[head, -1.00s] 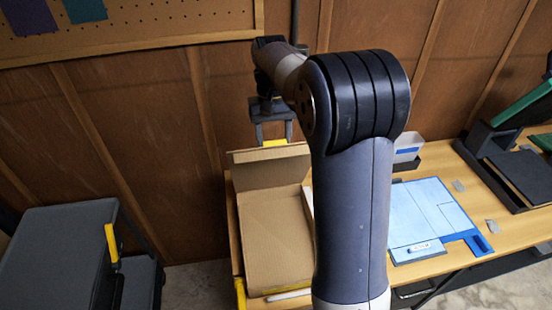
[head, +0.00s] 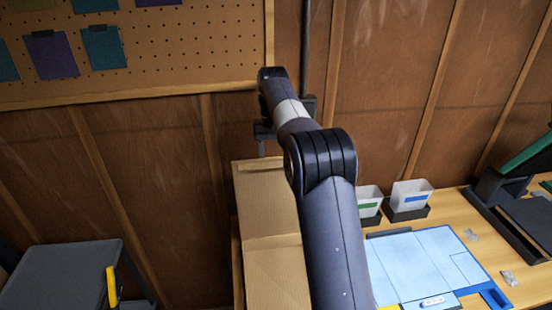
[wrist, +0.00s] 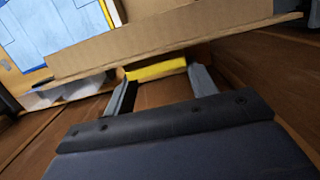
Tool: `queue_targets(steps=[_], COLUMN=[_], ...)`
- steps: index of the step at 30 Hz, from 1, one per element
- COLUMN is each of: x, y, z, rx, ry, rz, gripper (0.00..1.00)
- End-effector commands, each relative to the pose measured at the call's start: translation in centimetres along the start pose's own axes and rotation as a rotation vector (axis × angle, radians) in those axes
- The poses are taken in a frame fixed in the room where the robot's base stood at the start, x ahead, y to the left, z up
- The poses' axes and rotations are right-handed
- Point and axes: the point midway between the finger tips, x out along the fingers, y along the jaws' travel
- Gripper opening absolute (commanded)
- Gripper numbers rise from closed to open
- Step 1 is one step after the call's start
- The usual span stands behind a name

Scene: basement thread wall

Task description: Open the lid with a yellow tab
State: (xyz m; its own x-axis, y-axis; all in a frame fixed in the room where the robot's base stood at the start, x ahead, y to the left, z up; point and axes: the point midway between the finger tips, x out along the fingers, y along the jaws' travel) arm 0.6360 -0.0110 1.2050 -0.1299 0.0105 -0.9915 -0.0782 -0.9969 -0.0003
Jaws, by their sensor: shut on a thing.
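A cardboard box (head: 275,280) stands below my arm in the head view. Its cardboard lid (head: 265,200) is raised at the back, with a crease between lid and box. In the wrist view the lid's edge (wrist: 180,45) runs across the top. The yellow tab (wrist: 155,71) sits at that edge, between the two fingers of my gripper (wrist: 160,78), which is shut on it. In the head view my gripper (head: 264,137) is at the lid's far edge, partly behind my arm, and the tab is hidden there.
A blue board (head: 420,262) lies on the bench to the right. A wooden wall and pegboard (head: 190,45) rise close behind the gripper. A grey cabinet (head: 65,275) stands at left.

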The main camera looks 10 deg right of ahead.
Motion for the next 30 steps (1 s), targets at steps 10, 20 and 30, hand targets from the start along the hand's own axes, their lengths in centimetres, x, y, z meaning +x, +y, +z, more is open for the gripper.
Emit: queue_targets(steps=[10, 20, 30], x=[0.78, 0.68, 0.31], y=[0.02, 0.01, 0.0], z=[-0.44, -0.4, -0.35], rx=[0.0, 0.0, 0.0], ry=[-0.012, -0.011, -0.007], rz=[0.001, 0.001, 0.0], gripper=[0.13, 0.65, 0.76])
